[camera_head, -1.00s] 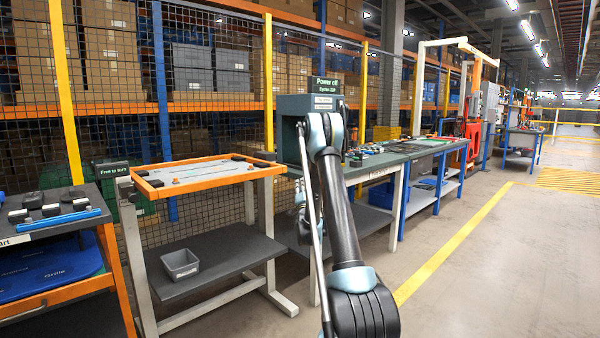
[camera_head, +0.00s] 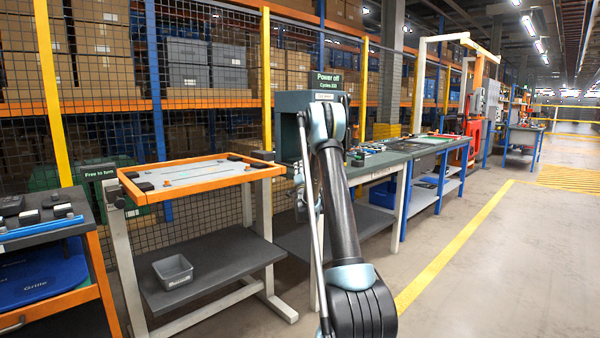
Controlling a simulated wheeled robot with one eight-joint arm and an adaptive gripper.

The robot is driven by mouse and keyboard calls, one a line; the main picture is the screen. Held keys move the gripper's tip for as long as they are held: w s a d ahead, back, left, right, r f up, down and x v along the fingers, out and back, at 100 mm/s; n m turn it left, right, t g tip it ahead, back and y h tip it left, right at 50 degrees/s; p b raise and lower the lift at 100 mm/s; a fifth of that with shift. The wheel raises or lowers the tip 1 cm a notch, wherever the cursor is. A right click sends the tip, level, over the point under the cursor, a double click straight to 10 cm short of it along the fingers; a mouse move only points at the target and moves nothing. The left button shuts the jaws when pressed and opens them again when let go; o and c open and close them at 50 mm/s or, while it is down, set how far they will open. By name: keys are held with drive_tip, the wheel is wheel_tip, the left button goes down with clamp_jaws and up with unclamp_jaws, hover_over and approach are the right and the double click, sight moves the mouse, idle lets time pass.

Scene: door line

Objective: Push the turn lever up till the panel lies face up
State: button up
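The panel (camera_head: 205,172) is a pale grey sheet in an orange frame (camera_head: 185,190), tilted slightly on a white-legged stand left of centre. Dark clamps sit along its edges. A sign reading "Free to turn" (camera_head: 100,172) stands at the frame's left end. A small dark fitting on a white post (camera_head: 117,198) is below that sign; I cannot tell whether it is the turn lever. My arm rises at the centre and folds away behind its elbow. My gripper's fingers are hidden, with only a pale arm part showing left of the arm, well right of the panel.
A grey box (camera_head: 290,135) with a "Power off" sign (camera_head: 328,80) stands on the bench behind my arm. A grey bin (camera_head: 172,271) sits on the stand's lower shelf. A dark-topped cart (camera_head: 50,232) is at the left edge. Floor to the right is clear.

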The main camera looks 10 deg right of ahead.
drive_tip(key=shift+w+r, duration=0.1)
drive_tip(key=shift+w, duration=0.1)
clamp_jaws()
drive_tip(key=shift+d+r, duration=0.1)
